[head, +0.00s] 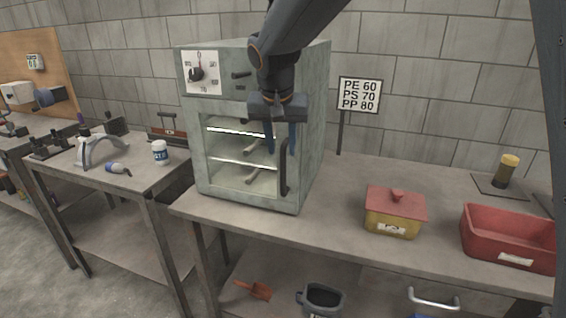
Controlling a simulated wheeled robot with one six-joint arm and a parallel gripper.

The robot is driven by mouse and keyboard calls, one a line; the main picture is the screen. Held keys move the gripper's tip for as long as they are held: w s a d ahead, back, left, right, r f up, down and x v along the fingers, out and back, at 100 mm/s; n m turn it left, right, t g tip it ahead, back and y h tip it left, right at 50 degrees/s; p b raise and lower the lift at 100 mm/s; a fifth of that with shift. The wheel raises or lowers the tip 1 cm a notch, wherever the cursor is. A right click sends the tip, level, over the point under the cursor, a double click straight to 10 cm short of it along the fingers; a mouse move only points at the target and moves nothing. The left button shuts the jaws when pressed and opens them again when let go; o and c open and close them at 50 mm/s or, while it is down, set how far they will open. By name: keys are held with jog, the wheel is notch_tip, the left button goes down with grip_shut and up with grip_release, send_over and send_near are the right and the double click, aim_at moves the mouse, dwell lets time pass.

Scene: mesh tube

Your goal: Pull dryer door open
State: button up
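The dryer is a grey-green metal cabinet (318,110) on the workbench. Its front door (204,150) has a large window, with lit shelves and light-coloured pieces visible behind it. The door looks closed against the cabinet. A dark vertical handle (284,172) is on the door's right side. My gripper (280,150) points down in front of the door's upper right, at the handle's top end. Its two blue fingers are apart with nothing seen between them. I cannot tell whether they touch the handle. My gripper hides part of the door's upper right.
A dial panel (201,73) is above the door. A sign (359,95) stands right of the dryer. A yellow box with a red lid (394,218) and a red bin (508,240) are farther right. A white bottle (160,153) stands on the left table. Bench front below the door is clear.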

aim_at(283, 157)
jog(key=p+x, duration=0.1)
jog(key=x, duration=0.6)
jog(key=shift+f, duration=0.1)
grip_shut()
